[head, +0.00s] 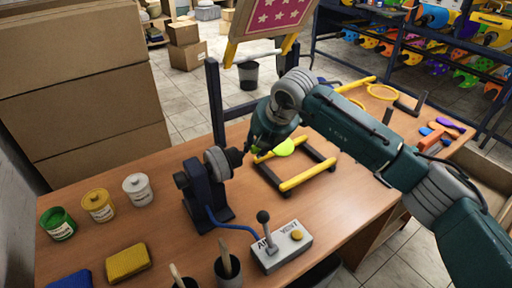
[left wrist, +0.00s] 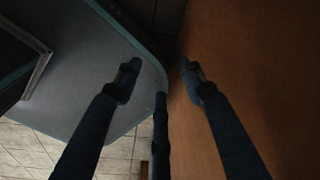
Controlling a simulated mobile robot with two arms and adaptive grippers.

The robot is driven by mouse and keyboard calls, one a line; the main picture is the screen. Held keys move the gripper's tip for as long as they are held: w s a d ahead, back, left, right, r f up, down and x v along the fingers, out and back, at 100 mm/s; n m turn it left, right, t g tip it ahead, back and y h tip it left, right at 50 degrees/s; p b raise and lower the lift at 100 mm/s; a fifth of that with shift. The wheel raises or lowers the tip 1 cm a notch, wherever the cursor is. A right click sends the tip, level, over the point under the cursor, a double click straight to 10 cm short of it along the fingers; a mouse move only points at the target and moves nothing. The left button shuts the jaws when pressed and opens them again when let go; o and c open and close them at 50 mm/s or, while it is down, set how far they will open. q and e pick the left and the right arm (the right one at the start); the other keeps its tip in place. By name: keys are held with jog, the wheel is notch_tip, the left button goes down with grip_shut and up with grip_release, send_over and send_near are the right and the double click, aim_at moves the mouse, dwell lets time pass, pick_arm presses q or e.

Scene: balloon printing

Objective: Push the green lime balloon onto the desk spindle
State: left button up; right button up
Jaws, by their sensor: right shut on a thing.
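The desk spindle (head: 219,160) is a grey cylinder with a dark tip on a dark blue stand, pointing right toward the gripper. The gripper is just right of the spindle tip; whether the balloon touches the tip is hidden. My left gripper (left wrist: 158,68) shows in the left wrist view with its two fingers apart and nothing between them. It is not visible in the head view.
A control box (head: 281,246) with a lever and yellow button stands front of the spindle. Paint jars (head: 99,205) and a yellow sponge (head: 127,262) lie left. Cups with brushes (head: 228,270) stand at the front edge.

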jog(key=shift+s+a, duration=0.4)
jog(key=shift+a, duration=0.2)
dwell(1.1)
jog(key=shift+s+f+b, duration=0.1)
jog(key=shift+b, duration=0.5)
dwell(2.0)
jog(key=shift+w+d+b, duration=0.3)
jog(key=shift+w+d, duration=0.05)
jog(key=shift+d, duration=0.05)
jog(key=shift+w+d, duration=0.1)
jog(key=shift+d, duration=0.05)
dwell(0.3)
